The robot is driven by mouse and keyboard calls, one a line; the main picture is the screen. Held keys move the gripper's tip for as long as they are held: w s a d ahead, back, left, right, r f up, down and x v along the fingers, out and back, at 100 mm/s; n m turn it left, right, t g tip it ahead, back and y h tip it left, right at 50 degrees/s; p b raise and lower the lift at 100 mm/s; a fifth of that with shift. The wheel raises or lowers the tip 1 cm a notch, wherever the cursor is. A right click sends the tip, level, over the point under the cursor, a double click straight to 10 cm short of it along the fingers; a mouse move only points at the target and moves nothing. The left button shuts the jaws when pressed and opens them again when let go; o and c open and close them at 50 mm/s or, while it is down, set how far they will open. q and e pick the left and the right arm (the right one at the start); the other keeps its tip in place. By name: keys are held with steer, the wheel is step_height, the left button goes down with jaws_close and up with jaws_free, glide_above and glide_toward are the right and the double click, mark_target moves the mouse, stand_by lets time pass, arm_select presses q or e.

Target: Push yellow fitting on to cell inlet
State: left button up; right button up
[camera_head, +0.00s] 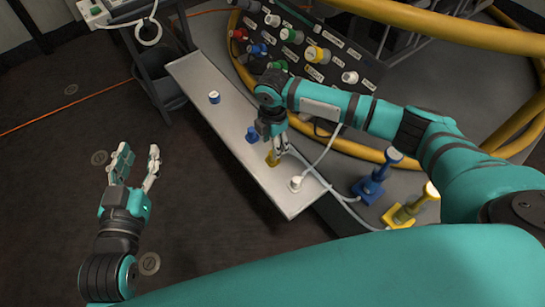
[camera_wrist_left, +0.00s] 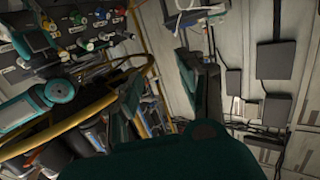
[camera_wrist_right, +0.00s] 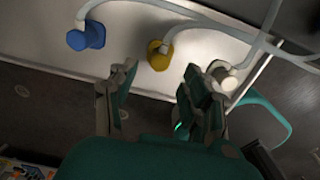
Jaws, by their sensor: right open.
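The yellow fitting (camera_head: 272,159) stands on the long pale bench (camera_head: 190,72), with a hose at its top. In the right wrist view the yellow fitting (camera_wrist_right: 159,57) lies just beyond the space between my fingers. My right gripper (camera_head: 282,150) is open and empty, right at the fitting in the head view. My left gripper (camera_head: 137,160) is open and empty over the floor, left of the bench. A dark panel (camera_head: 296,48) at the back carries several coloured inlets, among them a yellow one (camera_head: 318,54). Its labels are too small to read, so I cannot tell the cell inlet.
A blue fitting (camera_head: 253,135), a white fitting (camera_head: 296,183) and a white-and-blue piece (camera_head: 214,97) stand on the bench. Pale hoses run beside my right gripper. Thick yellow pipe (camera_head: 440,20) curves round the panel. Blue (camera_head: 374,180) and yellow (camera_head: 410,207) stands are at the right.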

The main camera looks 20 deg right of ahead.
step_height(320, 180, down, 2)
steer(key=shift+b, duration=1.1)
steer(key=shift+f+b, duration=0.25)
steer(key=shift+b, duration=0.05)
step_height(320, 180, down, 3)
steer(key=shift+r+b, duration=0.1)
steer(key=shift+b, duration=0.2)
arm_select(q)
steer(key=s+r+t+h, duration=0.3)
steer(key=r+t, duration=0.6)
steer(key=r, duration=0.5)
steer(key=shift+s+d+t+h, duration=0.3)
steer(key=shift+s+d+t, duration=0.1)
steer(key=shift+s, duration=0.5)
arm_select(e)
steer(key=shift+f, duration=0.5)
arm_select(q)
steer(key=shift+r, duration=0.1)
steer(key=shift+w+d+f+g+y+p, duration=0.15)
steer(key=shift+w+f+g+y+p, duration=0.35)
steer(key=shift+w+f+g, duration=0.95)
steer(key=shift+f, duration=0.1)
